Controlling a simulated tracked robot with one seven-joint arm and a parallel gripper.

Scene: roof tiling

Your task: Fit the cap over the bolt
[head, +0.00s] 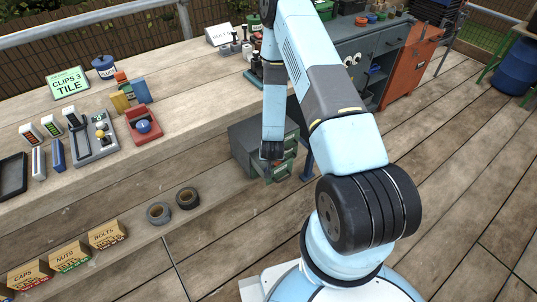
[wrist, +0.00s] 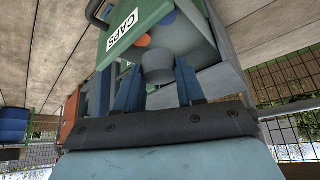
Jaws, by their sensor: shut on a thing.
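In the wrist view my gripper (wrist: 159,78) has its two blue fingers on either side of a grey round cap (wrist: 157,62) and is shut on it. The cap is at the mouth of a green drawer (wrist: 150,40) labelled CAPS, with an orange cap (wrist: 143,40) and a blue cap (wrist: 168,17) behind it. In the head view my gripper (head: 272,152) points down at the open drawer (head: 282,168) of a grey cabinet; the held cap cannot be made out there. Several small dark upright bolts (head: 236,47) appear to stand near a white sign on the bench.
Two tape rolls (head: 172,206) and boxes labelled caps, nuts and bolts (head: 68,257) lie on the lower shelf. A red tray (head: 140,117) sits on the bench.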

